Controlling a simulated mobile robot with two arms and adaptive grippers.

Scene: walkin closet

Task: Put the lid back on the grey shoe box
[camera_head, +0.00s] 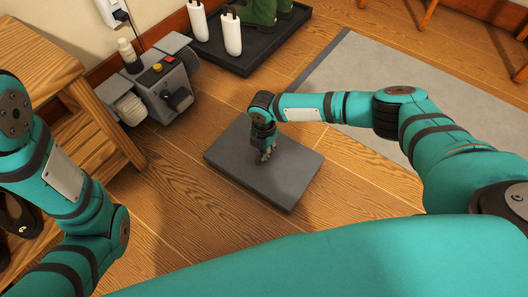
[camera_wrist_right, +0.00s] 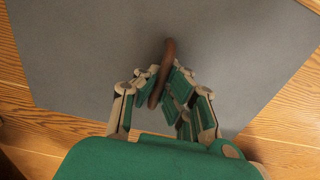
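A flat grey slab with a low edge, which looks like the shoe box lid (camera_head: 300,172), lies level on or close to the wooden floor; I cannot tell which. In the right wrist view the grey lid (camera_wrist_right: 80,50) fills the upper part, with a brown strap-like handle (camera_wrist_right: 168,50) on its top. My right gripper (camera_head: 265,153) points down at the lid's middle. In the wrist view the right gripper (camera_wrist_right: 163,88) has its fingers closed in on both sides of the handle. My left gripper is out of view. I see no separate open grey box.
A grey machine (camera_head: 155,85) stands on the floor at the upper left. A dark tray (camera_head: 245,50) with white boot shapers and green boots is behind. A wooden bench (camera_head: 90,120) with shoes stands at left. A grey rug (camera_head: 350,75) lies at the upper right.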

